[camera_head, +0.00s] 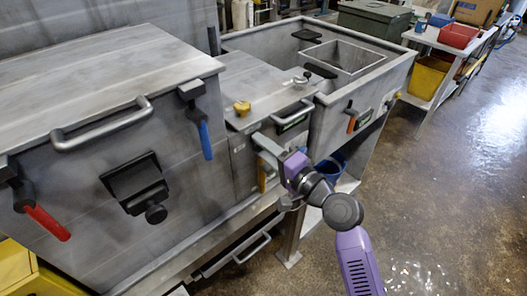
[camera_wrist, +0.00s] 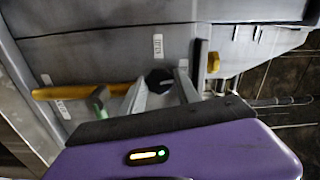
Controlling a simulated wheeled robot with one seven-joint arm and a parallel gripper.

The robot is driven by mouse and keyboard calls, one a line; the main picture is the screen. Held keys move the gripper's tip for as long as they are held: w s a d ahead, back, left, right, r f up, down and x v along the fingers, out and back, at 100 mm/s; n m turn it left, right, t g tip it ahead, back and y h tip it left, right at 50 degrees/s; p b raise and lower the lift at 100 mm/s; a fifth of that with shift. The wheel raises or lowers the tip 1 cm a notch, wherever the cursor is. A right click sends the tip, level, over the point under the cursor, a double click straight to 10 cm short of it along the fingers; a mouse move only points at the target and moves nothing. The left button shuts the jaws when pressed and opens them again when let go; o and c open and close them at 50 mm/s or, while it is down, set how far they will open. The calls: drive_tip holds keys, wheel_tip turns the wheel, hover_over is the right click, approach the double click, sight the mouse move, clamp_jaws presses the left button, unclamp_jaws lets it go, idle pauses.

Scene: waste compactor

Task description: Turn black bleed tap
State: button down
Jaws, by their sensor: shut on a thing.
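The black tap (camera_wrist: 158,79) is a dark faceted knob on the grey metal front in the wrist view. My gripper (camera_wrist: 161,88) reaches it with one finger on each side and is shut on it. In the head view my gripper (camera_head: 276,162) is at the front of the middle unit, below its grey bar handle. The tap in its grasp is hidden there by my gripper. How far the tap is turned cannot be told.
A yellow-orange lever (camera_wrist: 85,91) lies left of the tap and a yellow knob (camera_wrist: 213,62) to its right. A blue-handled lever (camera_head: 205,138) hangs left of my gripper, and a blue bucket (camera_head: 329,170) stands behind it. The floor at right is clear.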

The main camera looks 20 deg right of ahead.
drive_tip(key=shift+f+n+b, duration=0.1)
drive_tip(key=shift+n+b, duration=6.45)
drive_tip(key=shift+n, duration=0.75)
drive_tip(key=c, duration=0.9)
unclamp_jaws()
